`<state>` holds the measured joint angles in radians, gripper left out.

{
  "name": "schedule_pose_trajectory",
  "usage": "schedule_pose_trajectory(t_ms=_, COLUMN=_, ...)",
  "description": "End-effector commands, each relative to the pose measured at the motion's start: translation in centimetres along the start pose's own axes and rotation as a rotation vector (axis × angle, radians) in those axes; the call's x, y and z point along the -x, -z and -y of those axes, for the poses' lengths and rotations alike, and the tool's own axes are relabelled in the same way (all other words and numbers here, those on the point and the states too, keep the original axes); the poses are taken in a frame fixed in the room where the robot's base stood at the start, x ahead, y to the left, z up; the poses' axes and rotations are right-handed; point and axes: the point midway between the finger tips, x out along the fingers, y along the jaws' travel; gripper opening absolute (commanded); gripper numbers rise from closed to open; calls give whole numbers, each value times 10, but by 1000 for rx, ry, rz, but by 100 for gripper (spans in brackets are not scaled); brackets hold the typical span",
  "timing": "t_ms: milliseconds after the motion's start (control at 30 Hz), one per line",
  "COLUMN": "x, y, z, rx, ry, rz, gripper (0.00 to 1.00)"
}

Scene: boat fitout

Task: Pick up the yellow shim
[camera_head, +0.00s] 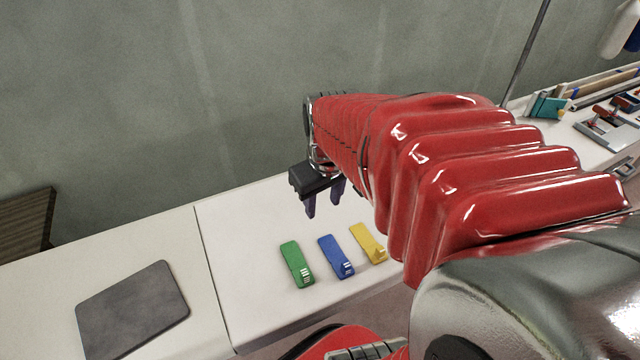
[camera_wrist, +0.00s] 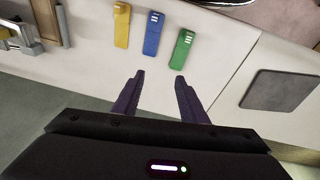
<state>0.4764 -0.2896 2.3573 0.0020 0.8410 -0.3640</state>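The yellow shim (camera_head: 368,243) lies flat on the white bench top, rightmost of three shims in the head view. It also shows at the upper left in the wrist view (camera_wrist: 122,27). The blue shim (camera_head: 335,257) lies beside it, and the green shim (camera_head: 296,264) lies left of that. My gripper (camera_head: 324,206) is above the bench, behind the row of shims in the head view. Its two dark purple fingers are apart with nothing between them, as the wrist view (camera_wrist: 159,92) shows.
A dark grey square mat (camera_head: 132,308) lies on the bench at the left. A clamp-like metal tool (camera_head: 608,128) and a teal block (camera_head: 548,106) are at the far right. A grey wall (camera_head: 130,90) rises behind the bench. The bench between the mat and green shim is clear.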

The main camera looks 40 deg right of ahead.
Motion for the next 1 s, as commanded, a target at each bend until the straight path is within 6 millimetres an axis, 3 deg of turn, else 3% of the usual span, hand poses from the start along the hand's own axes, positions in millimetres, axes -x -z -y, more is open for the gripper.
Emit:
schedule_pose_trajectory(t_ms=300, x=-59, y=-27, z=-87, rx=-64, ry=21, rz=136, gripper=39)
schedule_pose_trajectory(t_ms=500, x=-92, y=-56, z=-130, rx=-95, ry=52, rz=199, gripper=39)
schedule_pose_trajectory(t_ms=700, x=-107, y=-70, z=-149, rx=-106, ry=69, rz=222, gripper=39)
schedule_pose_trajectory(t_ms=1000, x=-107, y=-71, z=-150, rx=-105, ry=70, rz=223, gripper=39)
